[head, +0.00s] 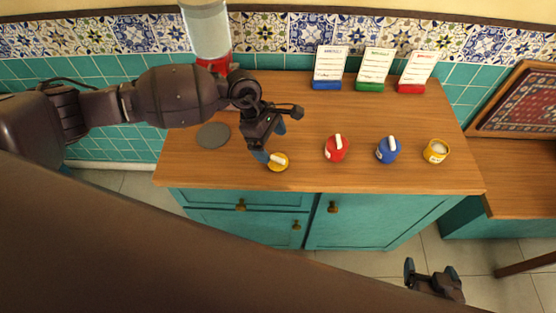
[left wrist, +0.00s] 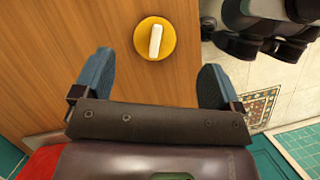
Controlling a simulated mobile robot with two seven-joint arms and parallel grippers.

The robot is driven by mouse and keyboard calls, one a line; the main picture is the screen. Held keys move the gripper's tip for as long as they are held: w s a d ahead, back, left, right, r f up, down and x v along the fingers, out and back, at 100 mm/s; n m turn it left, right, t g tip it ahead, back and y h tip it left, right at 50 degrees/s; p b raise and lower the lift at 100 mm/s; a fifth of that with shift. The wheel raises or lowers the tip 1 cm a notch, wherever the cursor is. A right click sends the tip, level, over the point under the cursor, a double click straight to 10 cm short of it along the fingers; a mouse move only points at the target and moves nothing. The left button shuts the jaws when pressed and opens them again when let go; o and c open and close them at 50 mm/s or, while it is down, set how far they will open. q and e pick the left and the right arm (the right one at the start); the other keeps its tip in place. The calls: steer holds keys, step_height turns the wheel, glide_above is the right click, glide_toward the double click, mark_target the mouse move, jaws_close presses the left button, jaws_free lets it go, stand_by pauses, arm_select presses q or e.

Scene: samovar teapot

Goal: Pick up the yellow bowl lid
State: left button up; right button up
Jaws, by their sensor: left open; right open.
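The yellow bowl lid (head: 278,162) lies on the wooden counter near its front edge; it is a round yellow disc with a white bar handle. It also shows whole in the left wrist view (left wrist: 143,48), ahead of the gap between my left fingers. My left gripper (head: 270,141) is open and empty, right beside the lid, with one blue fingertip close to the lid's edge. In the head view I cannot tell whether that fingertip touches it. An open yellow bowl (head: 436,151) with pale contents stands at the counter's right. My right gripper (head: 429,267) is open and empty, low in front of the cabinet.
A red-lidded bowl (head: 336,149) and a blue-lidded bowl (head: 388,150) stand between the lid and the yellow bowl. A grey disc (head: 213,135) lies to the left. Three cards on blue, green and red stands (head: 369,86) line the back. The middle of the counter (head: 310,120) is clear.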

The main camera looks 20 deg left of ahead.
mark_target(280, 159)
arm_select(q)
steer(key=shift+w+x, duration=0.15)
steer(key=shift+x, duration=1.55)
steer(key=shift+w+x, duration=0.1)
steer(key=shift+x, duration=1.6)
steer(key=shift+a, duration=0.1)
steer(key=c, duration=1)
steer(key=shift+r, duration=0.1)
